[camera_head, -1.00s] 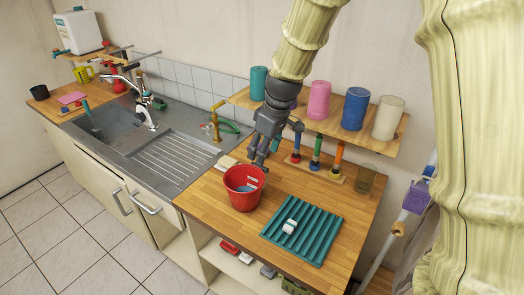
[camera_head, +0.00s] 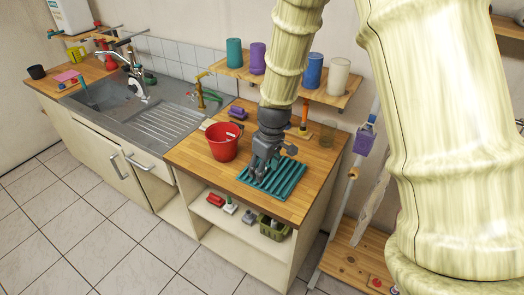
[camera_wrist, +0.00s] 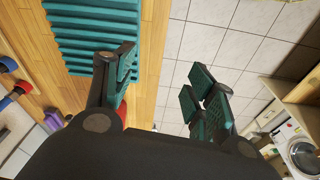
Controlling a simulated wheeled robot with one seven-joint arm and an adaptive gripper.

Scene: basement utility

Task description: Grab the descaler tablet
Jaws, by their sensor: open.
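The ridged teal tray (camera_head: 287,180) lies on the wooden counter; its ridges also show at the top left of the wrist view (camera_wrist: 95,35). My gripper (camera_head: 258,176) is over the tray's left part, and its fingers stand apart in the wrist view (camera_wrist: 162,85) with nothing seen between them. The small white piece seen earlier on this tray, likely the descaler tablet, is not visible now. My gripper and wrist cover that part of the tray in the head view. I cannot tell whether the fingers touch the tray.
A red bucket (camera_head: 222,146) stands left of the tray. A wall shelf with several cups, including a blue one (camera_head: 312,72), hangs behind. A purple block (camera_head: 237,113) and a glass (camera_head: 327,135) stand on the counter (camera_head: 190,152). The sink (camera_head: 110,100) is at left.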

